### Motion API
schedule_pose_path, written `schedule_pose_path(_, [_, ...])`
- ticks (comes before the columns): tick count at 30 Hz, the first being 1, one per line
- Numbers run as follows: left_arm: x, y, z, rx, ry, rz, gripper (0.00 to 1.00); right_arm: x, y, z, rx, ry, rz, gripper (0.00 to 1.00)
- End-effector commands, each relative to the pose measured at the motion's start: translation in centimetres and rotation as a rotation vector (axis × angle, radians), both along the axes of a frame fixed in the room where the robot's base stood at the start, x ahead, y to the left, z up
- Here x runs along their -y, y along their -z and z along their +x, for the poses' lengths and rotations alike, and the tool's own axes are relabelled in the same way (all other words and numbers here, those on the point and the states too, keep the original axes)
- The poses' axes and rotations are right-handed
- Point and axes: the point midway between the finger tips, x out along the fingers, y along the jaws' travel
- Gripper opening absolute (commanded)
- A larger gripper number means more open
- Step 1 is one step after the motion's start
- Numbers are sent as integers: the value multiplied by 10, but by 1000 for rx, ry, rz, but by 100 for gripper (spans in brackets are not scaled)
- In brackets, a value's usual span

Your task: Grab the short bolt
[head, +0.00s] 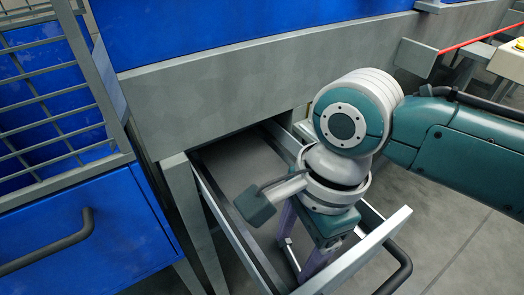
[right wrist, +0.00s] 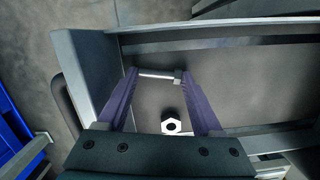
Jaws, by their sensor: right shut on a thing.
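My right gripper (head: 295,260) reaches down into the open drawer (head: 213,203), its purple fingers pointing at the drawer floor. In the right wrist view the fingers (right wrist: 159,75) are spread apart, with a thin grey bolt (right wrist: 156,75) lying crosswise between their tips, its head towards the right finger. The gripper is shut on this bolt, end to end. A second hex-headed piece (right wrist: 171,126) shows between the fingers, nearer the palm, its head facing the camera; its length is hidden. My left gripper is not in view.
The drawer's front wall and dark handle (head: 395,270) are close to the gripper. The workbench frame (head: 250,85) hangs over the drawer's back. A blue cabinet (head: 90,235) stands to the left. Bare floor shows at the right.

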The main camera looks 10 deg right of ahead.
Motion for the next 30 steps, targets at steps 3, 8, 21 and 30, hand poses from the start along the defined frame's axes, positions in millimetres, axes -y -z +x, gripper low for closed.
schedule_pose_path(3, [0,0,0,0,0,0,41,0,0,0,0,0,0,17])
schedule_pose_path(8, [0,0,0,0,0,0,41,0,0,0,0,0,0,12])
schedule_pose_path(21, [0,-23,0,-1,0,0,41,0,-36,0,2,-1,1,12])
schedule_pose_path(30, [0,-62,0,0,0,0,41,-1,-107,1,3,-1,3,12])
